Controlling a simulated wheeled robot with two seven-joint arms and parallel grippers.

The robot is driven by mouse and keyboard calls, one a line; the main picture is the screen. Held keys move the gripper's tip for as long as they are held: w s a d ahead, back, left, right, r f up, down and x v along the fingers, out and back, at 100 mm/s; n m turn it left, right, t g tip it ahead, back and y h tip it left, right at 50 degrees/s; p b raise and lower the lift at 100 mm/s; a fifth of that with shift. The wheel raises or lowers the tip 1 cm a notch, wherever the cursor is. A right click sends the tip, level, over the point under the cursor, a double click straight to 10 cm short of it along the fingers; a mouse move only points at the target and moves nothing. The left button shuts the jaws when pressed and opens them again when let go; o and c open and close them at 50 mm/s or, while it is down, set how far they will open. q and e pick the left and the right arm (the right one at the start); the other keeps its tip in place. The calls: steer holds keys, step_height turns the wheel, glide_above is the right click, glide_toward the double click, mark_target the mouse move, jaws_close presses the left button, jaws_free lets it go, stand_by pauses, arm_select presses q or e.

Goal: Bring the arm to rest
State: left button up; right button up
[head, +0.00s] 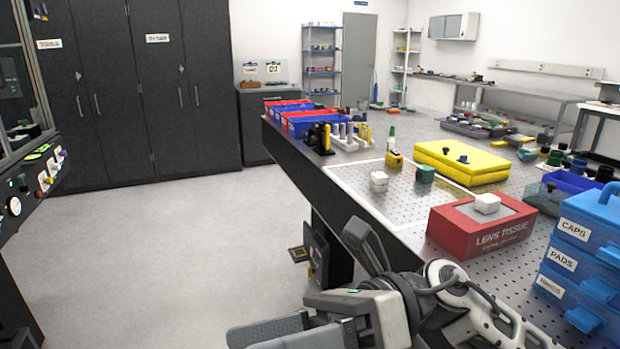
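One of my arms comes in at the bottom, right of centre, and I take it to be my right arm. Its gripper (290,329) is at the bottom edge, in front of the near side of the perforated optical table (410,205). Grey finger-like parts point left and are partly cut off by the frame, so I cannot tell whether they are open or shut. I see no object held there. My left gripper is not in view.
A red lens tissue box (480,226) and blue drawers (585,255) stand near the arm. A yellow case (462,163) and small blocks lie farther back. A control panel (35,185) is at the left edge. The floor (170,240) between is clear.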

steer(key=w+d+f+m+t+y, duration=0.2)
steer(key=w+m+t, duration=0.3)
steer(key=m+t, duration=0.6)
steer(key=w+d+f+m+t+y, duration=0.15)
steer(key=w+m+t, duration=0.25)
steer(key=m+t, duration=0.65)
steer(key=w+d+f+m+t+h, duration=0.35)
steer(key=d+f+m+h, duration=0.25)
steer(key=f+m+h, duration=0.7)
steer(key=s+d+f+m+g+h, duration=0.2)
steer(key=s+f+m, duration=0.4)
steer(key=f, duration=0.4)
steer(key=s+d+f+m+g+h, duration=0.3)
steer(key=s+d+f+m+g, duration=0.2)
steer(key=s+d+f+m, duration=0.1)
step_height(320, 180, down, 4)
steer(key=shift+s+d+r+m, duration=0.2)
steer(key=shift+s+m, duration=0.35)
steer(key=shift+m, duration=0.4)
